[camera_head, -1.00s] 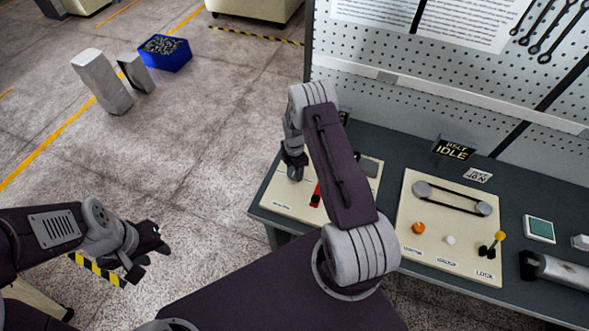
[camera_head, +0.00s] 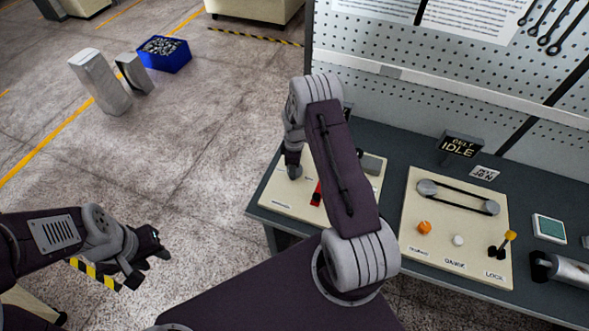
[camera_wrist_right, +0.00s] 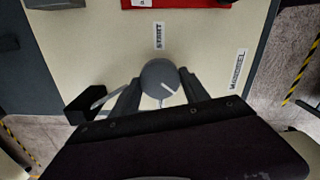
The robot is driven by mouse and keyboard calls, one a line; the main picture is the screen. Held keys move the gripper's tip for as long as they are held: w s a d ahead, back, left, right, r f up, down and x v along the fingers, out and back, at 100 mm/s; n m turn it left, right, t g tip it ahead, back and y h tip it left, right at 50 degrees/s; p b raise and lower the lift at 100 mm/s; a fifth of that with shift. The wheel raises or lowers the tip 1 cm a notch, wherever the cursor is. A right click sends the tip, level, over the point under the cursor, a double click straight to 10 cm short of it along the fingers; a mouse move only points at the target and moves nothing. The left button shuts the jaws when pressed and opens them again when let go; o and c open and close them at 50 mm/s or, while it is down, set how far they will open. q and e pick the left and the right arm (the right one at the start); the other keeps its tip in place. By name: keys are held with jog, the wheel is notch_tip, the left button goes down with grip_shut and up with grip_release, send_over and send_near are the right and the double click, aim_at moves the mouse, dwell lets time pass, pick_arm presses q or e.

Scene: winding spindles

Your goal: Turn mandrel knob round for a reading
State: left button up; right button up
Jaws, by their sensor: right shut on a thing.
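The mandrel knob (camera_wrist_right: 158,76) is a round grey knob with a pale pointer line, on a cream panel. In the right wrist view its line slants toward the lower right, and the START label (camera_wrist_right: 159,36) and MANDREL label (camera_wrist_right: 238,68) are beside it. My right gripper (camera_wrist_right: 160,92) is shut on the knob, one dark finger on each side. In the head view my right gripper (camera_head: 294,170) is at the left panel (camera_head: 275,203), and the knob is mostly hidden. My left gripper (camera_head: 152,265) is open and empty over the floor, away from the bench.
A second panel (camera_head: 415,262) carries a belt on two pulleys (camera_head: 460,196), an orange knob (camera_head: 424,228), a white button (camera_head: 459,240) and a yellow-tipped lever (camera_head: 510,236). A sign (camera_head: 460,147) reads BELT IDLE. A red part (camera_wrist_right: 180,3) lies near the knob.

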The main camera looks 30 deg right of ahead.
jog(key=m+b, duration=0.2)
jog(key=m, duration=0.4)
jog(key=m+b, duration=0.1)
jog(key=m, duration=0.3)
jog(key=m+b, duration=0.1)
jog(key=m, duration=0.2)
jog(key=shift+m, duration=0.3)
jog(key=m, duration=0.3)
jog(key=shift+m, duration=0.3)
jog(key=m+b, duration=0.1)
jog(key=m, duration=0.2)
jog(key=shift+m, duration=0.3)
jog(key=m, duration=0.3)
jog(key=shift+m, duration=1.9)
